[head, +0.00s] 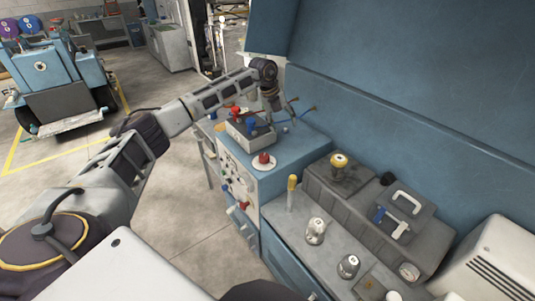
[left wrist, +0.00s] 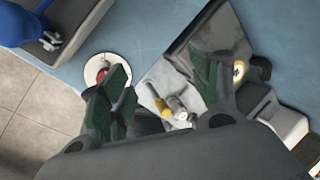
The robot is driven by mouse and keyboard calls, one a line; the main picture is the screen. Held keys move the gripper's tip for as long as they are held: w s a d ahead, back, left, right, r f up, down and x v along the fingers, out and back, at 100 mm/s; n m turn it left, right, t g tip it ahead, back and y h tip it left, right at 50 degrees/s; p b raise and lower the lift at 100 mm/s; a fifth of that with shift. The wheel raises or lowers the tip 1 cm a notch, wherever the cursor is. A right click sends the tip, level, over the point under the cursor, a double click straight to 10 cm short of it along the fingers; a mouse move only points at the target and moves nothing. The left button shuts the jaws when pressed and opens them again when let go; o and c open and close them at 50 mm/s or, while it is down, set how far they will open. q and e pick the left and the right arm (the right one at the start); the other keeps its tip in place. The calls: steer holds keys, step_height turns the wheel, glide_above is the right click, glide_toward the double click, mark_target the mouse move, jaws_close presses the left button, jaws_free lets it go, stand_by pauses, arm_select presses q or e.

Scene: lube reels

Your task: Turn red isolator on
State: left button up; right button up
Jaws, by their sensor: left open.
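A red knob on a round white base (head: 263,160), which looks like the red isolator, sits on top of the blue cabinet near its front edge. It also shows in the left wrist view (left wrist: 102,72), partly covered by one finger. My left gripper (head: 283,107) is above the back of the cabinet top in the head view, small and partly hidden by its wrist. In the left wrist view my left gripper (left wrist: 165,88) is open with green finger pads, and nothing is between them. Whether the finger touches the knob cannot be told. My right gripper is not in view.
A grey box with blue and red knobs (head: 250,130) stands behind the red knob. The cabinet front (head: 238,185) carries more knobs. To the right are a yellow-topped handle (head: 291,192), silver fittings (head: 316,231) and a dark grey unit (head: 355,195). A blue wall (head: 410,110) rises behind.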

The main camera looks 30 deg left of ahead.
mark_target(264, 156)
arm_select(q)
steer(key=s+a+f+n+g+y, duration=0.1)
steer(key=s+a+n+g+y, duration=0.1)
steer(key=s+a+n+g, duration=0.1)
steer(key=s+a+n, duration=0.1)
steer(key=s+n, duration=0.1)
steer(key=s, duration=0.1)
steer(key=shift+a+f+n, duration=0.15)
steer(key=shift+a+n, duration=0.2)
steer(key=shift+n, duration=0.05)
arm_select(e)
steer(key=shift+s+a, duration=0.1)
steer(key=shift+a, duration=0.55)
arm_select(q)
steer(key=shift+f, duration=0.1)
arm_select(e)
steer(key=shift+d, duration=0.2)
arm_select(q)
step_height(264, 156, down, 12)
steer(key=shift+p, duration=0.7)
steer(key=shift+f, duration=0.8)
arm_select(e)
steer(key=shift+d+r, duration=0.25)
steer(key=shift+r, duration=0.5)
